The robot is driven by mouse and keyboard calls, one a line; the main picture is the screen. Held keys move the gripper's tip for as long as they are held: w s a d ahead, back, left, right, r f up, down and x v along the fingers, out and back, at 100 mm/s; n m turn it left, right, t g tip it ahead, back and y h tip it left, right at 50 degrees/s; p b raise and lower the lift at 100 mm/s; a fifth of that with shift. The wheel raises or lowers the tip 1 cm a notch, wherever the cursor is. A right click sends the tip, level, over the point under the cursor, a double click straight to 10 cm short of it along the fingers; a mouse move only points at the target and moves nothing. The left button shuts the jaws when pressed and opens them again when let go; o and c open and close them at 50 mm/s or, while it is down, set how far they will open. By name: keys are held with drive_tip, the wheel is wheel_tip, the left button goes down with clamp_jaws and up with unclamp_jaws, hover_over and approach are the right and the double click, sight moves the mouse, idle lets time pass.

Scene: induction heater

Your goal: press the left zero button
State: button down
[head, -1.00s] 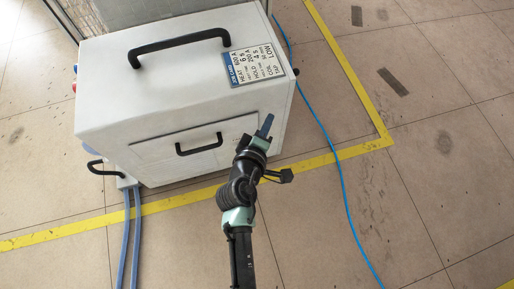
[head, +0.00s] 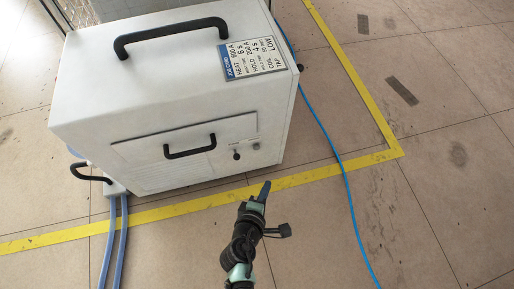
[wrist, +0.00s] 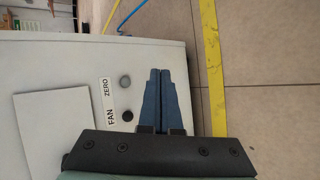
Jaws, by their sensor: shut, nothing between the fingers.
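The white induction heater (head: 85,110) has a small round grey button (wrist: 125,81) beside the ZERO label (wrist: 106,85) in the wrist view. It also shows at the right of the two panel controls in the head view (head: 256,146). A black knob (wrist: 127,115) sits beside the FAN label (wrist: 110,117). My gripper (head: 266,186) is shut and empty, in front of the panel and below the controls in the head view. In the wrist view its blue fingers (wrist: 160,76) lie to the right of the grey button, apart from it. Only one ZERO label is visible.
A black handle (head: 190,152) stands out from the panel, left of the controls. A blue cable (head: 338,165) runs over the floor at the right. Blue hoses (head: 115,235) leave the heater's lower left.

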drive_tip(key=w+a+b, duration=0.1)
drive_tip(key=w+a, duration=0.1)
drive_tip(key=w, duration=0.6)
drive_tip(key=shift+w+a+b, duration=0.2)
drive_tip(key=shift+a+b, duration=0.2)
drive_tip(key=shift+w, duration=0.1)
idle(1.7)
drive_tip(key=shift+w+a, duration=0.1)
drive_tip(key=shift+w, duration=0.2)
drive_tip(key=shift+w+a, duration=0.15)
drive_tip(key=shift+w, duration=0.25)
idle(0.8)
drive_tip(key=shift+s, duration=0.15)
drive_tip(key=shift+s+d, duration=0.25)
drive_tip(key=shift+s, duration=0.4)
drive_tip(key=shift+s+d+p, duration=0.25)
drive_tip(key=shift+s, duration=0.55)
drive_tip(key=shift+s+d+p, duration=0.3)
drive_tip(key=shift+s, duration=0.5)
drive_tip(key=shift+s+d+p, duration=0.25)
drive_tip(key=shift+s, duration=0.55)
